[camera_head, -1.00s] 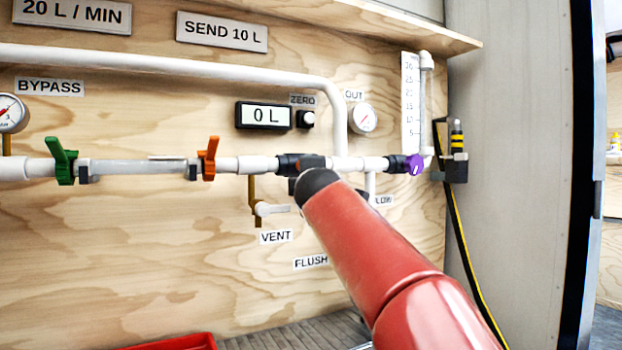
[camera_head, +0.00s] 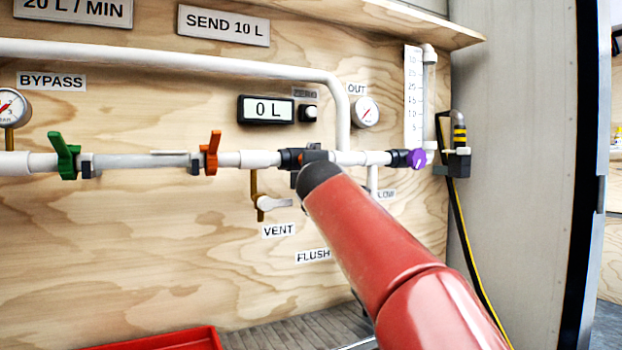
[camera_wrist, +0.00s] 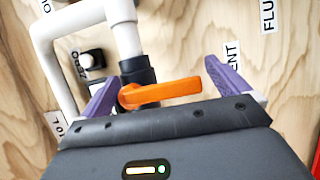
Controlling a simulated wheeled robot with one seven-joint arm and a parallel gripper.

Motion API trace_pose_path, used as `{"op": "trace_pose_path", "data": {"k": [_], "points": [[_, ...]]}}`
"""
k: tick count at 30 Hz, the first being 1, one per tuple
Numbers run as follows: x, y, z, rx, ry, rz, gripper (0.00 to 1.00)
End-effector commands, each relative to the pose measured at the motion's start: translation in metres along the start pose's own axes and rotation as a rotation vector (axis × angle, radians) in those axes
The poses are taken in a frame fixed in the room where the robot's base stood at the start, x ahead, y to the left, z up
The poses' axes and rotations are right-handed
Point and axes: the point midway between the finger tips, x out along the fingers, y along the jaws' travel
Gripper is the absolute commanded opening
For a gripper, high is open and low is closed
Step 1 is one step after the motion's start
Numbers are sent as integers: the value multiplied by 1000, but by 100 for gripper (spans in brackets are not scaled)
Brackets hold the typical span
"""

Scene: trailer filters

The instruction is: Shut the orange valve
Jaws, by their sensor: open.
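An orange valve handle (camera_head: 211,153) stands upright across the white horizontal pipe, right of the green handle. A second orange handle (camera_head: 315,153) shows on a black fitting further right, partly behind my red arm. In the wrist view an orange lever (camera_wrist: 160,92) on a black fitting lies between my fingers; it appears to be this second handle. My gripper (camera_wrist: 160,75) is open, one purple finger on each side of the lever, with no clear contact.
A green handle (camera_head: 64,156) is on the pipe at left and a purple knob (camera_head: 416,159) at its right end. The vent lever (camera_head: 273,203) hangs below the pipe. The display (camera_head: 266,110) reads 0 L. A red tray (camera_head: 165,340) lies at the bottom.

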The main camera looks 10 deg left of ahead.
Motion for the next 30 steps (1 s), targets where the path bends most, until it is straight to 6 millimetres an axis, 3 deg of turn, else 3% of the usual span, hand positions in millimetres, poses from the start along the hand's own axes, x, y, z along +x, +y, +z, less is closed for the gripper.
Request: {"op": "trace_pose_path", "data": {"k": [4,15,30], "points": [[-12,-1,0,0,1,1,100],[-70,-2,0,2,1,0,100],[-78,0,0,1,0,-1,100]]}}
